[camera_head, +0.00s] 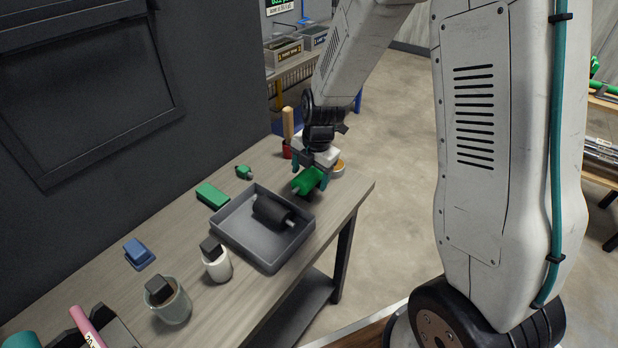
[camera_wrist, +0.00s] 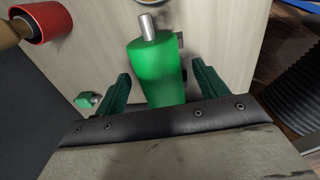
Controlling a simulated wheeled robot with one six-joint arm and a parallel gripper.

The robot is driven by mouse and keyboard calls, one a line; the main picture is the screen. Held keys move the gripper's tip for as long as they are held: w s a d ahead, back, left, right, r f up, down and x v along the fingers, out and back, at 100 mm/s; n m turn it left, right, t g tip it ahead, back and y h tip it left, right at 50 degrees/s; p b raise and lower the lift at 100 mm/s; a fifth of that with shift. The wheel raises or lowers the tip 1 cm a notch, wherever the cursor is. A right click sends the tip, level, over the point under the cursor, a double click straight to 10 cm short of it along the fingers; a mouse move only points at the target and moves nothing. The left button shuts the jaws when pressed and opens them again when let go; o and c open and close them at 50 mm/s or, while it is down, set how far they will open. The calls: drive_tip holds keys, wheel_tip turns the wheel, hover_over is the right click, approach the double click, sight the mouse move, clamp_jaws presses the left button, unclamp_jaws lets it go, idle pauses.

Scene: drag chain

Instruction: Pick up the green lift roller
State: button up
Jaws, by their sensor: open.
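The green lift roller (camera_wrist: 156,72) is a green cylinder with a metal shaft end. In the wrist view it lies between the two teal fingers of my gripper (camera_wrist: 160,88), which are open with a gap on each side of it. In the head view the green roller (camera_head: 307,181) shows under my gripper (camera_head: 312,178) at the bench's far right part, partly hidden by the fingers. A smaller green piece with a metal stub (camera_head: 244,172) lies on the bench to the left.
A grey tray (camera_head: 238,247) holding a black roller (camera_head: 272,211) stands just nearer. A green block (camera_head: 212,196) lies left of it. A red cup with a wooden handle (camera_head: 288,130) stands behind my gripper. The bench edge (camera_head: 345,212) is close on the right.

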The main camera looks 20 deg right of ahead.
drive_tip(key=c, duration=1.2)
